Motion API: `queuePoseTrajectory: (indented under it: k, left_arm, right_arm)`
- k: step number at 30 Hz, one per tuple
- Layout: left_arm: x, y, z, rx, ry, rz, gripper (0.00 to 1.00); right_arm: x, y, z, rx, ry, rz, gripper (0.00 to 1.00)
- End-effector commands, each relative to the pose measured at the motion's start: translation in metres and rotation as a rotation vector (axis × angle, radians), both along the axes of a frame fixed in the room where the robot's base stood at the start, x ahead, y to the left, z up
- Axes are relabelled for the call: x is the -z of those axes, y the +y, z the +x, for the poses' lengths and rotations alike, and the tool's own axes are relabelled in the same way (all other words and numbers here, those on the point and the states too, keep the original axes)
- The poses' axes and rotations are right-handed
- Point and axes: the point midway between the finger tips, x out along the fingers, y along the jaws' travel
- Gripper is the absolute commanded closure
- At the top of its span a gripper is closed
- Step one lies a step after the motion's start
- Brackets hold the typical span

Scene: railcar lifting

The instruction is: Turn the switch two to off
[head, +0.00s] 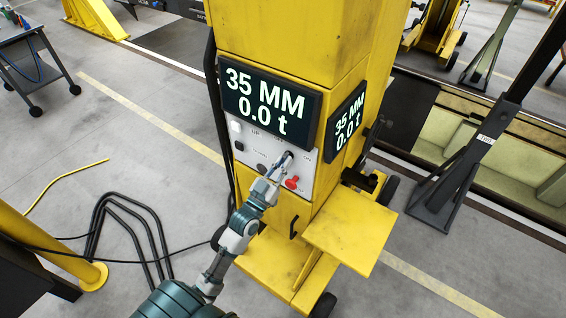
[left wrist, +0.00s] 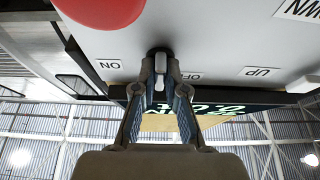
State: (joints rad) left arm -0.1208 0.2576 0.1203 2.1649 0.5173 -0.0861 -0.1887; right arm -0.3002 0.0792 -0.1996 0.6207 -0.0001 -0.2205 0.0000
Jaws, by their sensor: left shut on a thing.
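The switch (left wrist: 161,63) is a small dark knob with a grey handle on a light grey control panel (left wrist: 215,30), with ON and OFF labels near it in the upside-down left wrist view. My left gripper (left wrist: 162,88) is shut on its handle, with a finger on each side. In the head view my left gripper (head: 272,178) reaches up to the panel (head: 243,150) on the yellow lifting column and partly hides the switch. I cannot read a switch number. My right gripper is not in view.
A red knob (head: 292,182) sits close to the right of my left gripper. The column's displays (head: 268,105) read 35 MM and 0.0 t. A yellow platform (head: 345,228) juts out below. Black tubing (head: 130,225) and a cable lie on the floor.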

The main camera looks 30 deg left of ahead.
Motion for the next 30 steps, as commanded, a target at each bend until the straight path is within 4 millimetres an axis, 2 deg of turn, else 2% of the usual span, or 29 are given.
queuePoseTrajectory:
  k: [1,3,14,17,24,30]
  left_arm:
    - [0.006,-0.001,0.001,0.003,0.015,-0.003,0.81]
    - [0.006,-0.001,0.001,0.003,0.013,-0.002,0.64]
    - [0.004,0.0,-0.003,0.0,0.006,0.0,0.64]
    - [0.01,0.001,-0.014,0.001,0.009,0.0,0.64]
    - [0.03,0.005,-0.062,0.001,0.012,0.0,0.64]
    - [0.044,0.007,-0.095,0.002,0.011,-0.001,0.64]
  right_arm:
    - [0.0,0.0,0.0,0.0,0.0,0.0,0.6]
    - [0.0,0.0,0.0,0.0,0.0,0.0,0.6]
    - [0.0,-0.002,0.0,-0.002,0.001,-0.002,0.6]
    - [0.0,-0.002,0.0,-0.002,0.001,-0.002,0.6]
    - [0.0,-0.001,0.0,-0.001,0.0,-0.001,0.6]
    - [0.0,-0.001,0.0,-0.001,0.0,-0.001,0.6]
